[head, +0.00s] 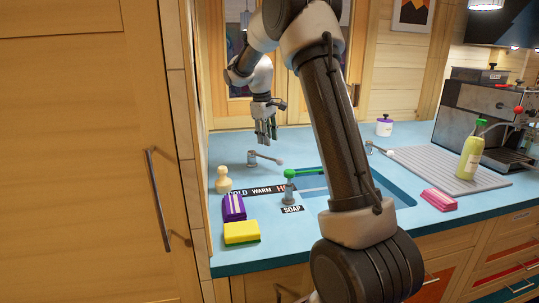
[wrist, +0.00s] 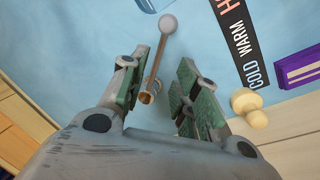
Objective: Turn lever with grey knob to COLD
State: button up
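The lever with the grey knob (head: 279,161) stands on the blue counter behind the label strip (head: 262,189), which reads COLD, WARM and a partly hidden H word. Its arm points right, toward the H end. In the wrist view, the knob (wrist: 169,23) is at the top, level with the H end of the strip (wrist: 236,38), and the pivot is lower down, between my fingers. My gripper (head: 266,138) points down above the lever's pivot side. In the wrist view my gripper (wrist: 158,68) is open and empty, with fingers apart on either side of the lever; contact cannot be told.
A cream pawn-shaped piece (head: 223,180), a purple packet (head: 234,207) and a yellow sponge (head: 241,232) stand at the left. A green-handled SOAP tap (head: 290,174) and the sink are right of the strip. Another lever (head: 378,149) stands behind the sink.

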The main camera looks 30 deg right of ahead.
aim_at(270, 159)
jog(key=f, duration=0.2)
jog(key=d+f, duration=0.1)
jog(key=f, duration=0.4)
jog(key=shift+w+d+f, duration=0.25)
jog(key=shift+w+f, duration=0.1)
grip_shut()
